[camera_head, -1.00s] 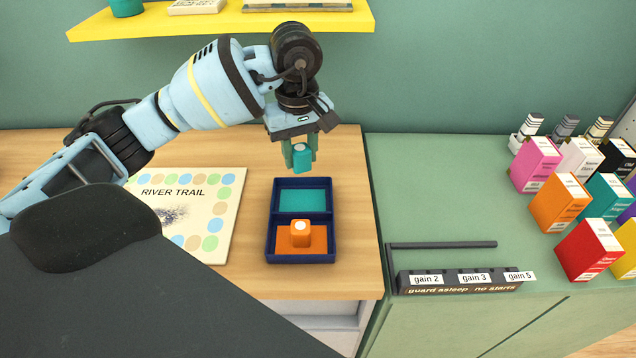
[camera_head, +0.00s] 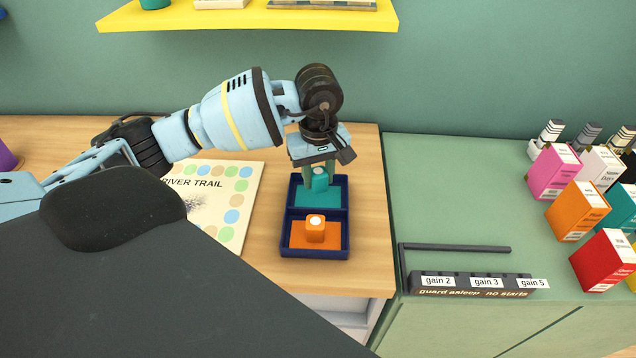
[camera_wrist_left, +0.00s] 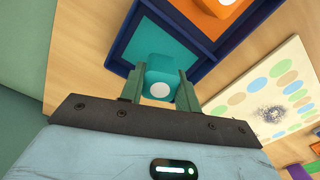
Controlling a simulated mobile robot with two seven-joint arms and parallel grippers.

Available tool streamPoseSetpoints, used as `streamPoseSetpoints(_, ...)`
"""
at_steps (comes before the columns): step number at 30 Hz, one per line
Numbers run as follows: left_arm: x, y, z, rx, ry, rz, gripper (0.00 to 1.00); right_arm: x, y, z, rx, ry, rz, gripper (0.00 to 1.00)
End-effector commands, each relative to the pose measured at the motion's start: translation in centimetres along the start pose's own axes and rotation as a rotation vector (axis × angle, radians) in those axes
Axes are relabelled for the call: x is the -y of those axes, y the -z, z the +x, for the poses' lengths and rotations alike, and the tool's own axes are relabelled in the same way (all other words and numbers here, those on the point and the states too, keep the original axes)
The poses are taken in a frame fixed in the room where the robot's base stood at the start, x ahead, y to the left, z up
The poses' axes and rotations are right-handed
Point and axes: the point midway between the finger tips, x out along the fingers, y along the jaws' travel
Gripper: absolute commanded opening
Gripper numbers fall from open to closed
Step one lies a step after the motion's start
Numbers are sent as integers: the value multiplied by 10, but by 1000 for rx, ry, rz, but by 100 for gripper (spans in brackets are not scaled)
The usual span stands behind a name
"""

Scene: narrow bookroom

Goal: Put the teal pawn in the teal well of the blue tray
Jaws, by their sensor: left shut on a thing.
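The teal pawn (camera_head: 320,180), a block with a white dot, is held between the fingers of my left gripper (camera_head: 319,176). It also shows in the left wrist view (camera_wrist_left: 160,78) between the two green fingers (camera_wrist_left: 160,85). In the head view the pawn is over the teal well (camera_head: 318,200), the far compartment of the blue tray (camera_head: 346,225). I cannot tell whether the pawn touches the well floor. An orange pawn (camera_head: 316,229) stands in the near, orange well (camera_head: 298,240). My right gripper is not in view.
A River Trail board (camera_head: 235,200) lies left of the tray. A green cabinet top (camera_head: 450,190) to the right holds a dark rack (camera_head: 470,284) and several coloured boxes (camera_head: 577,208). A yellow shelf (camera_head: 250,19) is on the wall behind.

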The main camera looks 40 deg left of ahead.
Motion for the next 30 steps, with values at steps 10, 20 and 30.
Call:
streamPoseSetpoints(10, 0, 0, 30, -1, 0, 1, 10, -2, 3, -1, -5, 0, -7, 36)
streamPoseSetpoints(20, 0, 0, 33, 0, 1, 0, 37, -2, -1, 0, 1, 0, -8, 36)
streamPoseSetpoints(30, 0, 0, 33, 0, 0, 0, 54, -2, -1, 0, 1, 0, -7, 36)
